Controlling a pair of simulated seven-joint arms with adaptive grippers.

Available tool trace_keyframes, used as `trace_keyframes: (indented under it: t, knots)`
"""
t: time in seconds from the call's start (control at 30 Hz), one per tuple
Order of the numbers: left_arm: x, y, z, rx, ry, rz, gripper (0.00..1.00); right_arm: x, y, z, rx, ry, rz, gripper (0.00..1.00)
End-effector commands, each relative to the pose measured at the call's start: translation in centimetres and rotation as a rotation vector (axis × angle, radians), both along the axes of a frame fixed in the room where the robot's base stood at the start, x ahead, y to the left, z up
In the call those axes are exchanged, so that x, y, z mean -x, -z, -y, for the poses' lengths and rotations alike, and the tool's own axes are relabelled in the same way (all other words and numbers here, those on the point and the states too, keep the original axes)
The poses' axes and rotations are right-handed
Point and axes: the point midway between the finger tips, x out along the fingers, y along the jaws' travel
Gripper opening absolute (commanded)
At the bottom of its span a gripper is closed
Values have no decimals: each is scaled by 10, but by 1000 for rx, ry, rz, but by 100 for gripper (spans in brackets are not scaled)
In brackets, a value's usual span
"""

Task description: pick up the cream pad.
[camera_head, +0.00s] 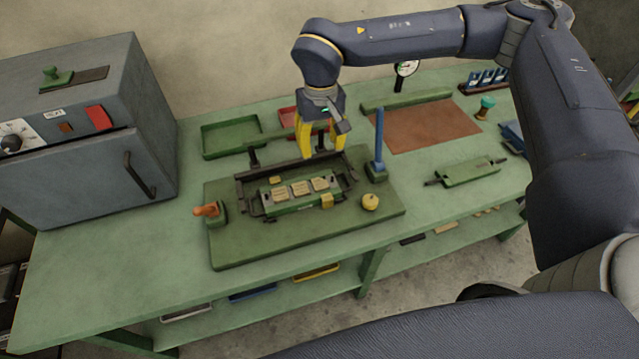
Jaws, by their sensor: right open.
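Three small cream pads lie in a row on a green block in the middle of the dark green base plate (235,250): a left pad (281,193), a middle pad (301,188) and a right pad (320,184). I cannot tell which one the task names. My right gripper (322,152) points down with its yellow fingers apart, above and behind the pads, near the fixture's dark rear bar. Nothing shows between its fingers. My left gripper is not in view.
An orange-handled part (207,210) is at the left. A grey oven (90,140) stands at the far left. The bench's front left is clear.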

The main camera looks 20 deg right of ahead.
Motion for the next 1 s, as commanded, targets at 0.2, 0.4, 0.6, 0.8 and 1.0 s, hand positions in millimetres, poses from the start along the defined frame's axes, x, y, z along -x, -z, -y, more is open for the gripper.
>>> trace_keyframes:
  t: [0.2, 0.4, 0.6, 0.8, 1.0]
  knots:
    - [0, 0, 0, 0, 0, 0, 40, 1, 42, 0, -1, 2, -5, 49]
    - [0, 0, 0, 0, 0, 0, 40, 0, 71, -1, -2, 2, -2, 49]
    - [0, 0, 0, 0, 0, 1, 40, 0, 86, -1, -2, 3, -1, 49]
    - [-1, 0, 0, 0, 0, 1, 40, 0, 94, -1, -2, 3, -1, 49]
    - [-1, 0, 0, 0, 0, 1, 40, 0, 119, -2, -3, 3, -3, 49]
